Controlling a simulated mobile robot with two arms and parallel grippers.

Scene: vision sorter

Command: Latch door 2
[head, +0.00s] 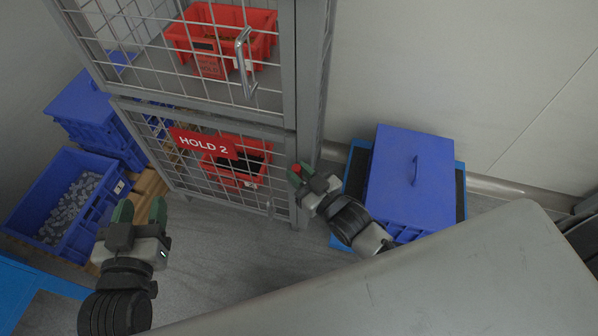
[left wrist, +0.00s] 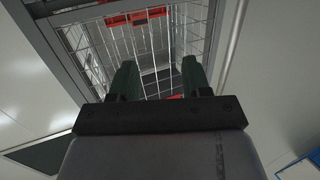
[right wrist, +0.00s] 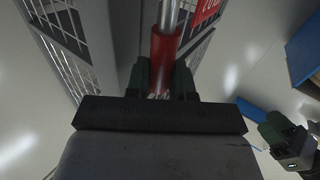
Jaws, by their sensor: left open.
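Door 2 is the lower wire-mesh door of a grey cage, with a red "HOLD 2" sign (head: 205,143). It looks flush with its frame. A red grip (head: 296,168) on a metal rod sits at the cage's right post; the right wrist view shows the red grip (right wrist: 163,60) between my right fingers. My right gripper (head: 301,179) looks shut on it, though the fingertips are partly hidden. My left gripper (head: 140,210) is open and empty, in front of and left of the door. The mesh shows beyond its fingers in the left wrist view (left wrist: 160,80).
A red bin (head: 222,172) is behind door 2. The upper door has a metal handle (head: 243,55), with another red bin behind it. Blue crates (head: 105,205) stand at left. A lidded blue box (head: 410,180) stands right of the cage. Grey floor lies clear before the door.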

